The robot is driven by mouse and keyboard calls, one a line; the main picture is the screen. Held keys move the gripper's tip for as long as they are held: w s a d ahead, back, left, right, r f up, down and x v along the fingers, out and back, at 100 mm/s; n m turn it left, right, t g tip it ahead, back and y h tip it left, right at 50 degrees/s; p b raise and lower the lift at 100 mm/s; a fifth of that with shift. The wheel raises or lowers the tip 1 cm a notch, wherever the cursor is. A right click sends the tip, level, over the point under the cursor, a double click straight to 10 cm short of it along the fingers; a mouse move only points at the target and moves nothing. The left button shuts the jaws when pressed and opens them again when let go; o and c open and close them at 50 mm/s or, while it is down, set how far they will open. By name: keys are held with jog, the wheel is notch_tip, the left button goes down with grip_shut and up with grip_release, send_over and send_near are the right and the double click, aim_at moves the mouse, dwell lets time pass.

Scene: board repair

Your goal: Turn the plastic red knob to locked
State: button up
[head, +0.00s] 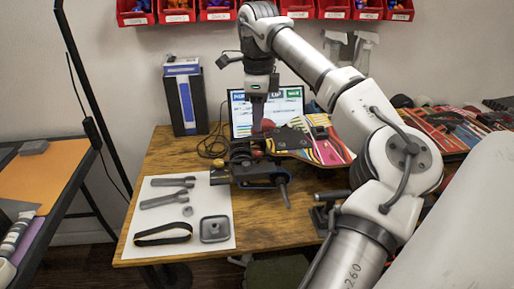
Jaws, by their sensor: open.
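A small red knob (267,125) shows on the dark clamping fixture (250,172) that stands on the wooden workbench. It is partly hidden by my gripper (258,118), which points down from above. The fingertips are at or just above the knob; I cannot tell whether they touch it. The jaws are open, though they look narrow from here. A smaller reddish part (257,154) shows lower on the fixture. The knob's lock markings are too small to see.
A striped skateboard deck (325,150) extends right from the fixture. A laptop screen (290,105) stands behind. A white sheet (222,200) with several tools lies left on the workbench (270,228). A dark box (186,100) stands at the back left. Red bins (220,12) hang above.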

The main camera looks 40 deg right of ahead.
aim_at(258, 152)
notch_tip(258, 152, down, 10)
jog(key=shift+a+r, duration=0.1)
jog(key=shift+r, duration=0.05)
jog(key=shift+c, duration=0.3)
grip_shut()
